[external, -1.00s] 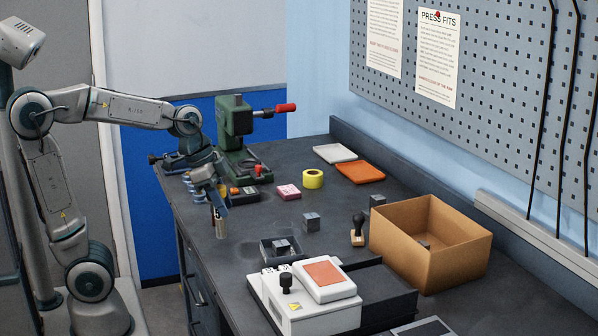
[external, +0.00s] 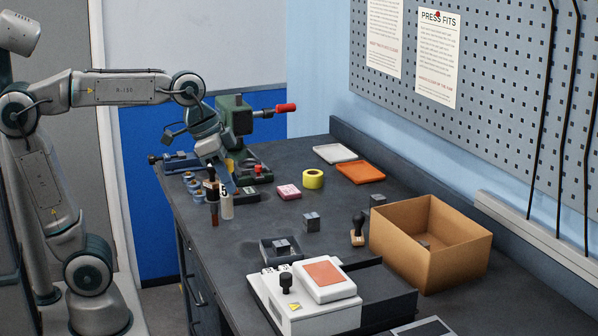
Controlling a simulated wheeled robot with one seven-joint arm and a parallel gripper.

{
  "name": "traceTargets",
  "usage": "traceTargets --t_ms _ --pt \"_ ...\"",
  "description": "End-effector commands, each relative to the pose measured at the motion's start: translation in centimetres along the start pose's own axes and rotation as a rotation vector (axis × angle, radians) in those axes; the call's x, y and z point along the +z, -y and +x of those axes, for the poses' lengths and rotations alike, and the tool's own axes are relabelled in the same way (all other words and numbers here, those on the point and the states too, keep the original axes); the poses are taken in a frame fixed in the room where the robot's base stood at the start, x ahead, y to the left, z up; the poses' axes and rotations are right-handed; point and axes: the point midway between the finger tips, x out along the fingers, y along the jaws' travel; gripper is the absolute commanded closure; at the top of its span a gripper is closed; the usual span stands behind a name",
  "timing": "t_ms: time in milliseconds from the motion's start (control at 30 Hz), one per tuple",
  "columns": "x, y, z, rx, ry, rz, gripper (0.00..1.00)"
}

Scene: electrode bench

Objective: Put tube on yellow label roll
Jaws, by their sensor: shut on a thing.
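The yellow label roll (external: 313,180) lies flat on the dark bench, right of my gripper. My gripper (external: 225,182) points down over the bench's left part. It is shut on a pale tube (external: 227,207), which hangs roughly upright below the fingers. Part of the tube's upper end is hidden by the fingers. I cannot tell how far the tube is above the bench. A dark-capped brown bottle (external: 213,210) stands just left of the tube.
A pink block (external: 288,191) lies between my gripper and the roll. A green press (external: 235,112) stands behind. Orange (external: 360,173) and pale (external: 335,153) trays lie beyond the roll. A grey cube (external: 311,222), a stamp (external: 358,230) and a cardboard box (external: 400,245) are nearer.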

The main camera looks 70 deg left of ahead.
Motion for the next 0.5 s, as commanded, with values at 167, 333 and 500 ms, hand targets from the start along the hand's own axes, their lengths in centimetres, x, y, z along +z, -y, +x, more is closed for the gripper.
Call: traceTargets --t_ms 167,333,500 --pt "-5.6 4.3 -1.1 -0.042 0.007 -0.117 0.97" --pt "-10.0 8.7 -1.2 -0.083 0.010 -0.226 0.97" --pt "-13.8 13.4 -0.8 -0.126 0.011 -0.336 0.97"
